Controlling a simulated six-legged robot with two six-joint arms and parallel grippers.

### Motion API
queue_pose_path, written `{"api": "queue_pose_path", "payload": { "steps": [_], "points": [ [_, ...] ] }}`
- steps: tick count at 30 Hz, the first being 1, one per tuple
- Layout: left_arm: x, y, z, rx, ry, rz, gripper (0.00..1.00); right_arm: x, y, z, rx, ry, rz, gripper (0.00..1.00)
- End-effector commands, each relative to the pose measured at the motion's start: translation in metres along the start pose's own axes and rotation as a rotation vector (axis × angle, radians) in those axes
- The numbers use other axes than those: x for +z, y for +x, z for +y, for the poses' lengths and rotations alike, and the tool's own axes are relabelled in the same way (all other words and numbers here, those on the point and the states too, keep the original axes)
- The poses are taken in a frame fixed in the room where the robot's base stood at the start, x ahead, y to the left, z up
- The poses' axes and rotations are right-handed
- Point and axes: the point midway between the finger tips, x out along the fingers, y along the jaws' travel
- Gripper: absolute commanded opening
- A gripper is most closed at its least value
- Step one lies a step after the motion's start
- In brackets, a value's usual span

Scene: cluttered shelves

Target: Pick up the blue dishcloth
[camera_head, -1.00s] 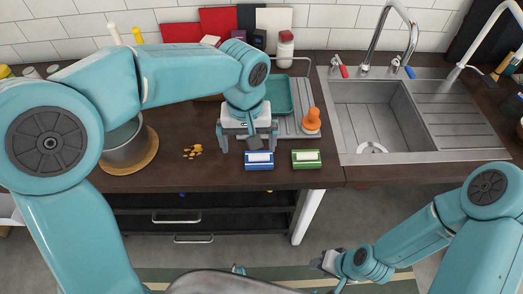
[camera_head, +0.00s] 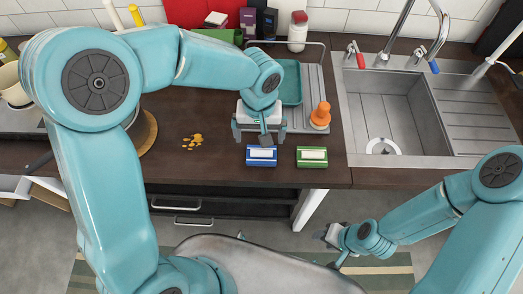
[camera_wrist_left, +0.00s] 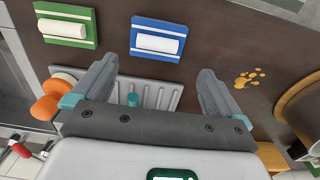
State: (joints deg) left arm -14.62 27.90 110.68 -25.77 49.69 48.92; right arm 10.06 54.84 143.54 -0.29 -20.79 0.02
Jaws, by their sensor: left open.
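The blue dishcloth (camera_head: 250,160) is a small flat blue piece with a white band across it. It lies on the dark counter near its front edge, and it also shows in the left wrist view (camera_wrist_left: 143,26). My left gripper (camera_head: 260,137) is open and empty, above the counter just behind the cloth. In the left wrist view, the cloth is beyond the spread fingers (camera_wrist_left: 158,68), apart from them. My right gripper (camera_head: 327,236) hangs low in front of the counter, away from the cloth; its jaws are too small to read.
A similar green cloth (camera_head: 312,163) lies just right of the blue one. An orange brush-like object (camera_head: 320,116) stands on the drainer near the sink (camera_head: 400,118). A teal tray (camera_head: 291,82) is behind my gripper. Yellow crumbs (camera_head: 192,142) lie on the counter to the left.

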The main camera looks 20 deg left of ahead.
Motion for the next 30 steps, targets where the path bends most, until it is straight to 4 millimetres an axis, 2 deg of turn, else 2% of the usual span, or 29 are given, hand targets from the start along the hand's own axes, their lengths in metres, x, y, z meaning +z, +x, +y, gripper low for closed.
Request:
{"api": "queue_pose_path", "payload": {
  "steps": [3, 10, 18, 26, 30],
  "points": [
    [0.000, 0.020, 0.000, -0.002, 0.001, -0.002, 1.00, 0.000, -0.001, 0.000, 0.000, 0.000, 0.001, 0.46],
    [0.001, 0.038, 0.002, -0.002, 0.002, -0.003, 1.00, 0.000, -0.004, -0.002, 0.000, 0.001, 0.000, 0.46],
    [0.002, 0.077, 0.004, -0.001, 0.000, -0.002, 1.00, 0.000, -0.011, -0.004, 0.000, 0.000, 0.001, 0.46],
    [0.001, 0.081, 0.005, 0.002, 0.000, 0.000, 1.00, 0.000, -0.010, -0.004, 0.000, 0.000, 0.000, 0.46],
    [0.001, 0.081, 0.005, 0.001, 0.000, 0.000, 0.60, 0.000, -0.010, -0.004, 0.000, 0.000, 0.001, 0.46]
  ]
}}
